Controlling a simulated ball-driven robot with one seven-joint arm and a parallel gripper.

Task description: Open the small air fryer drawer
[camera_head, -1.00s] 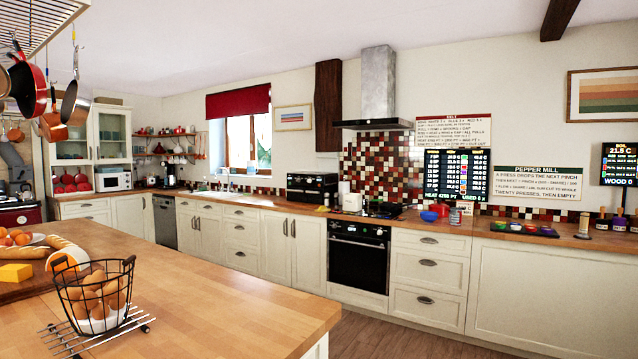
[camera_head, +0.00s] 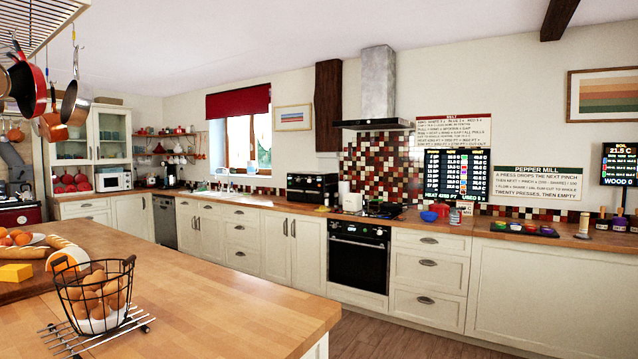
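A black box-shaped appliance (camera_head: 312,188) stands on the wooden back counter, left of the hob, and may be the small air fryer. It is too small in the view to tell its drawer or handle clearly, and no part of it stands visibly pulled out. A small white appliance (camera_head: 352,202) stands just right of it; I cannot tell what it is. My gripper and arm are not in view.
A wooden island (camera_head: 215,285) fills the front left, with a wire egg basket (camera_head: 97,295) on a rack. A black oven (camera_head: 358,262) is set into the cream cabinets. Bare floor (camera_head: 400,335) lies between island and cabinets. Pans hang at the upper left.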

